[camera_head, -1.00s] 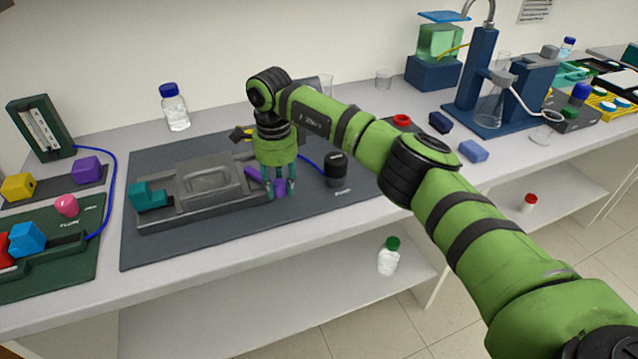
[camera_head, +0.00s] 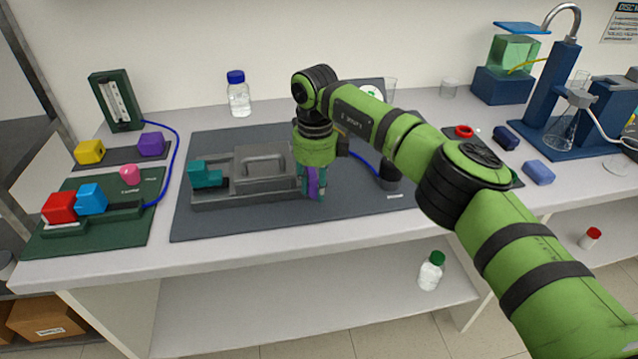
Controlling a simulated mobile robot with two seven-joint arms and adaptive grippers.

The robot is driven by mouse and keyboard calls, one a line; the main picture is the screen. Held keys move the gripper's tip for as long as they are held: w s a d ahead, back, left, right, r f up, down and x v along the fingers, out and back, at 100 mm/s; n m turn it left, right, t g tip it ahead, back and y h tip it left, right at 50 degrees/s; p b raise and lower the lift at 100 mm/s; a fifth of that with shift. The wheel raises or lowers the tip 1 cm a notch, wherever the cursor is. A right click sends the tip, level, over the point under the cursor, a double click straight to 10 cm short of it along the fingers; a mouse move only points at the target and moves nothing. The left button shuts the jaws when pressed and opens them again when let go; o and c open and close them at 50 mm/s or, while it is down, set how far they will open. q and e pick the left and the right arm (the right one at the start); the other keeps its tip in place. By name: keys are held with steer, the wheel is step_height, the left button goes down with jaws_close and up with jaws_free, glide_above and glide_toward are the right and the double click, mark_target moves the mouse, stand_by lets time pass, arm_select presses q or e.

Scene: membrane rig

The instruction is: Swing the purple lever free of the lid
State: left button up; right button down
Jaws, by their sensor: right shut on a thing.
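The membrane rig is a grey base (camera_head: 235,201) on a dark mat, with a grey lid (camera_head: 265,160) on top. A teal block (camera_head: 207,173) sits at its left end. The purple lever (camera_head: 313,184) shows between my right gripper's fingers at the rig's right end. My right gripper (camera_head: 313,188) points down and is shut on the lever. The gripper and its wrist hide the lever's pivot and the rig's right end, so I cannot tell whether the lever still touches the lid. My left gripper is out of view.
A dark cylinder (camera_head: 390,170) with a blue cable stands right of my gripper. A green board (camera_head: 150,190) with coloured blocks lies at the left. A blue-capped bottle (camera_head: 239,97) stands behind. The mat's front (camera_head: 260,228) is clear.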

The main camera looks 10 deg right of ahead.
steer(key=shift+a, duration=0.1)
steer(key=c, duration=0.9)
jaws_free()
steer(key=shift+r, duration=0.2)
step_height(320, 180, up, 12)
steer(key=shift+f, duration=0.2)
